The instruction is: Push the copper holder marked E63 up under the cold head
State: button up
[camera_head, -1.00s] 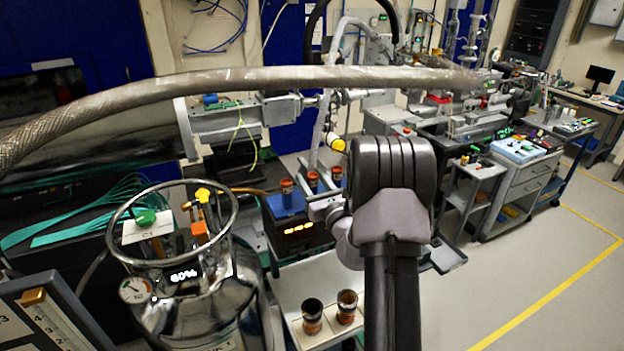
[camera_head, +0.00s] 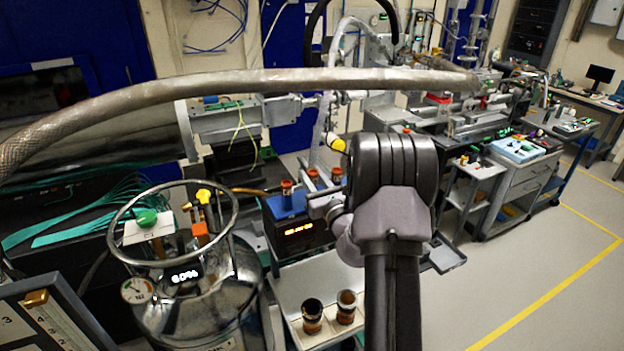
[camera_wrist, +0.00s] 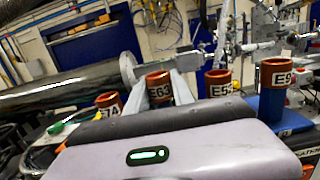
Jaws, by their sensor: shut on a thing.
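The copper holder marked E63 (camera_wrist: 159,88) stands upright between the two pale fingers of my gripper (camera_wrist: 162,82) in the wrist view, dark with a copper-orange rim and a white label. My gripper is shut on it; the body hides its lower part. In the head view my gripper (camera_head: 324,205) is at the blue block (camera_head: 290,208), partly hidden by my arm. Holders E7A (camera_wrist: 108,103) and E52 (camera_wrist: 218,83) flank E63, and a holder marked E9 (camera_wrist: 275,74), its last character unclear, is at far right. I cannot pick out the cold head with certainty.
Two more holders (camera_head: 329,311) stand on a white cart below. A steel dewar (camera_head: 190,290) stands at left, with a thick braided hose (camera_head: 240,80) crossing above. A pale hose with a yellow fitting (camera_head: 335,142) hangs over the block. The floor at right is clear.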

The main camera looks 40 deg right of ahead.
jog(key=shift+r+p, duration=0.45)
jog(key=shift+r, duration=0.4)
jog(key=shift+s+f, duration=0.1)
jog(key=shift+s+a+b, duration=0.1)
jog(key=shift+s+b, duration=0.25)
jog(key=r+b+v, duration=0.1)
jog(key=b+v, duration=0.2)
jog(key=v, duration=0.6)
jog(key=shift+s+a+r, duration=0.1)
